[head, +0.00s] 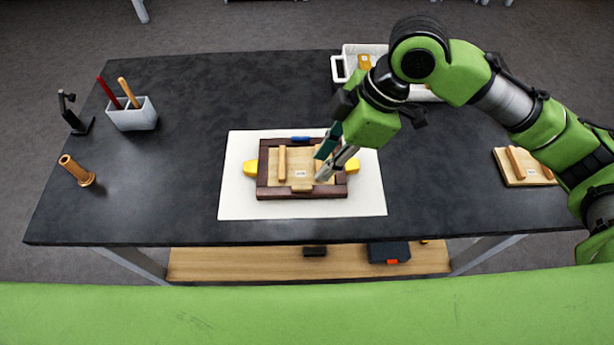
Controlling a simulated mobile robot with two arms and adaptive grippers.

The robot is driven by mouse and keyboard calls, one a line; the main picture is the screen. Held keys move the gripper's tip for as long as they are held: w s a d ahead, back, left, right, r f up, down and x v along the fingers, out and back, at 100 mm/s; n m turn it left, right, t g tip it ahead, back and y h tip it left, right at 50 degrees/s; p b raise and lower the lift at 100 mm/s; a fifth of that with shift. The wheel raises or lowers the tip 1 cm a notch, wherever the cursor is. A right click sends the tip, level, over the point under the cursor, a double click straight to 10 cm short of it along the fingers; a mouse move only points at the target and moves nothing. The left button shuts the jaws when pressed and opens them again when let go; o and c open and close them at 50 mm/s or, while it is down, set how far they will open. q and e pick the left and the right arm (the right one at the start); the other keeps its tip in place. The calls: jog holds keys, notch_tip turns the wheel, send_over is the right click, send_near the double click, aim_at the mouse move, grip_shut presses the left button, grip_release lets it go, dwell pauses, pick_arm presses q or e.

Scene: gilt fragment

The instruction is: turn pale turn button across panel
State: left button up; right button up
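A dark brown wooden frame (265,187) holds a light wood panel (301,159) with upright wooden strips and a small white label. The pale turn button (302,188) is a small light piece at the middle of the frame's near edge; whether it overlaps the panel is too small to tell. A blue piece (300,139) sits at the middle of the far edge. My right gripper (320,169) reaches down over the right part of the panel, its fingertips apart and nothing visible between them. It is right of and beyond the pale button, and hides part of the panel. My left gripper is out of view.
The frame lies on a white mat (238,203), with yellow pieces (250,168) at its sides. A white crate (343,68) and another wooden panel (517,174) are right.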

aim_at(303, 187)
jog(key=x, duration=0.4)
jog(key=shift+w+f, duration=0.1)
jog(key=shift+w, duration=0.1)
jog(key=x, duration=0.3)
jog(key=shift+a+f+p, duration=0.2)
jog(key=shift+f+p, duration=0.1)
jog(key=shift+f, duration=0.05)
jog(key=shift+a+f, duration=0.15)
jog(key=shift+f, duration=0.35)
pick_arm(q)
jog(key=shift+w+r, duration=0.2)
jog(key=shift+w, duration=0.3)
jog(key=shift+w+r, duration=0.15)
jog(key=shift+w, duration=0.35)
pick_arm(e)
grip_shut()
